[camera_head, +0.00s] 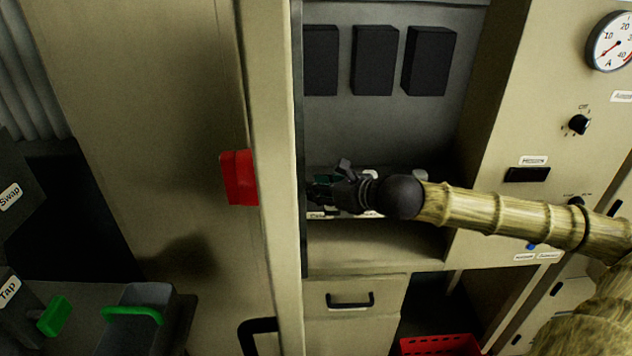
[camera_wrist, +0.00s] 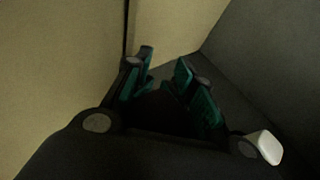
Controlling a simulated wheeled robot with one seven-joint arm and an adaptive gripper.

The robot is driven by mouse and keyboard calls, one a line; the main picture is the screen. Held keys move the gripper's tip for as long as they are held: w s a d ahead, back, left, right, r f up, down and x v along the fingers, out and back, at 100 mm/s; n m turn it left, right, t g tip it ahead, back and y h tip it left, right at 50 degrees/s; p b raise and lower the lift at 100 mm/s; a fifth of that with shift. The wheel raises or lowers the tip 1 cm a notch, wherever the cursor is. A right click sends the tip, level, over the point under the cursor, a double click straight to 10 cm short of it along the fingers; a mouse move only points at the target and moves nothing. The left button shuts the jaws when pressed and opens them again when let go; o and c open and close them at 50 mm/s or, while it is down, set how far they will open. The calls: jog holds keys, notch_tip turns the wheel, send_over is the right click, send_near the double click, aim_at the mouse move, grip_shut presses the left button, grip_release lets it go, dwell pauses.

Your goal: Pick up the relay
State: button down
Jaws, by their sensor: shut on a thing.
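My gripper (camera_head: 324,190) reaches left into the open cabinet compartment, low over its shelf. In the wrist view, my gripper (camera_wrist: 163,76) has its two teal-padded fingers standing apart, shut on a dark thing between them. That thing is too dark to make out its shape, and I cannot tell from its looks whether it is the relay. In the head view my gripper and wrist hide what is held. A white block (camera_wrist: 266,147) shows beside the gripper's right side in the wrist view.
Three black boxes (camera_head: 375,60) are on the compartment's back wall. The cabinet's left post (camera_head: 277,120) stands close by my fingers, with a red block (camera_head: 239,177) on its left. A control panel with a gauge (camera_head: 611,42) is at right. A drawer (camera_head: 352,304) is below.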

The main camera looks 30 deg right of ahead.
jog(key=p, duration=0.1)
jog(key=s+p, duration=0.1)
jog(key=shift+s+a+r+p, duration=0.1)
jog(key=shift+a+r+p, duration=0.1)
jog(key=shift+r+p, duration=0.2)
jog(key=shift+p, duration=0.45)
jog(key=s+p, duration=0.1)
jog(key=p, duration=0.2)
jog(key=s+p, duration=0.1)
jog(key=p, duration=0.3)
jog(key=shift+a+f, duration=0.1)
jog(key=shift+a, duration=0.3)
jog(key=shift+s+a+f, duration=0.1)
jog(key=shift+s, duration=0.05)
